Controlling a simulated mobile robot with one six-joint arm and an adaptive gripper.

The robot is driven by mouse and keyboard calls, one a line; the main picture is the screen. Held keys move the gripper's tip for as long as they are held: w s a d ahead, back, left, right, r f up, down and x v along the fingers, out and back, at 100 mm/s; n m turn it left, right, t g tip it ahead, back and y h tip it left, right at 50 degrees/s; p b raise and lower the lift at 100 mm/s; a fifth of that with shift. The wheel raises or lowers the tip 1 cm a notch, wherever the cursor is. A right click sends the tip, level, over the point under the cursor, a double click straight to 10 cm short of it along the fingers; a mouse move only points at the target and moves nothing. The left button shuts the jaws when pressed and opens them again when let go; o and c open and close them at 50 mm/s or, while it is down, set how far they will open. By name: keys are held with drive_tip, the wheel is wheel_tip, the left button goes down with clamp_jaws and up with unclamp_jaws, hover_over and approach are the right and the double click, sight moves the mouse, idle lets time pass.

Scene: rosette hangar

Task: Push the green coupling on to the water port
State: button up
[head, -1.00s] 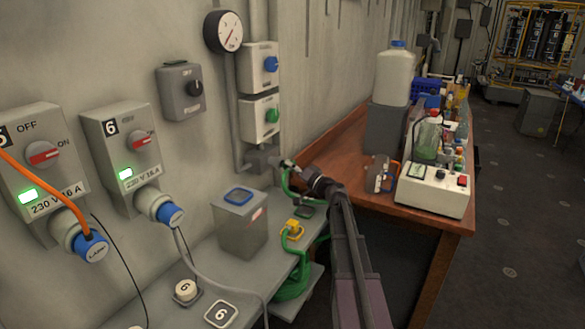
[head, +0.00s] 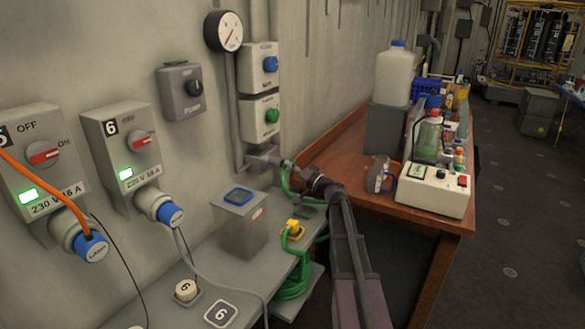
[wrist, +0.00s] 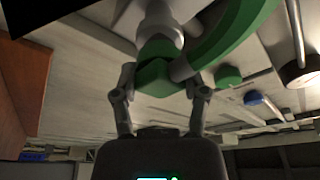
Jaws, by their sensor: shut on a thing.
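The green coupling (wrist: 154,74) is between the two fingers of my gripper (wrist: 161,84) in the wrist view. My gripper is shut on it. A pale round stub, apparently the water port (wrist: 161,28), lies straight ahead and in line with the coupling. They look close or touching; I cannot tell how far the coupling sits on it. A green hose (wrist: 232,32) curves away to the right. In the head view my gripper (head: 288,166) is at the grey wall fitting (head: 262,158), and the coupling is mostly hidden by it.
A grey box with a blue-rimmed top (head: 240,222) stands on the shelf left of my arm. A yellow fitting (head: 294,229) and coiled green hose (head: 292,283) are below it. A wooden bench (head: 345,150) with a white device (head: 433,190) is close on the right.

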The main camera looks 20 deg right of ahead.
drive_tip(key=shift+w+a, duration=0.25)
drive_tip(key=shift+w, duration=0.15)
drive_tip(key=o, duration=1.2)
drive_tip(key=shift+c, duration=0.2)
drive_tip(key=shift+s, duration=0.1)
